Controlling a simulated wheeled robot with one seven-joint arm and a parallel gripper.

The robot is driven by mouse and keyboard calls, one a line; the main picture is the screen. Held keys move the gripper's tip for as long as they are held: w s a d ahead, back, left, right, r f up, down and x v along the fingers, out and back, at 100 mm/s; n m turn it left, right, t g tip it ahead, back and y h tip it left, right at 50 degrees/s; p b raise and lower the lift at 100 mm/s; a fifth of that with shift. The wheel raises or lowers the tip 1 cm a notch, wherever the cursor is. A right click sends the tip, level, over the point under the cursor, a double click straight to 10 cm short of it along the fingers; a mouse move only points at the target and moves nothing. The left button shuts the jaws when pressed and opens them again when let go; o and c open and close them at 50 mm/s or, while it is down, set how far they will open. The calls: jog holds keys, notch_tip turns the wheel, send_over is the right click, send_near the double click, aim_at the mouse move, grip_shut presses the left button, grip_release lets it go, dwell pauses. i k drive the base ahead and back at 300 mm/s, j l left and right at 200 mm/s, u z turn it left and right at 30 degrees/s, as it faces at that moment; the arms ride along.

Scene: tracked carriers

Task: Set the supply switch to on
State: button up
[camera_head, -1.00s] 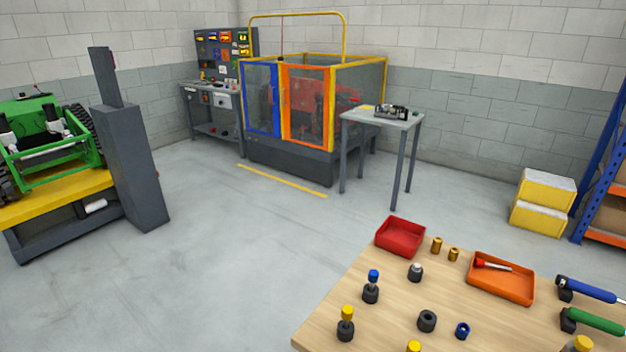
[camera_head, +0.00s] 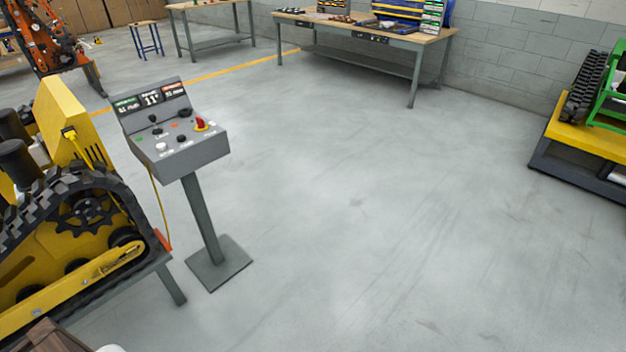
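A grey control console (camera_head: 178,143) stands on a post with a square floor plate, at the left of the head view. My gripper is not in view.
A yellow tracked machine (camera_head: 75,235) on a stand is close left of the console, with a yellow cable between them. A workbench (camera_head: 365,30) stands at the back. A green tracked machine (camera_head: 610,100) is on a yellow-topped platform at right. The middle floor is clear.

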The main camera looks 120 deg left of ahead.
aim_at(201, 123)
jog(key=u, duration=4.55)
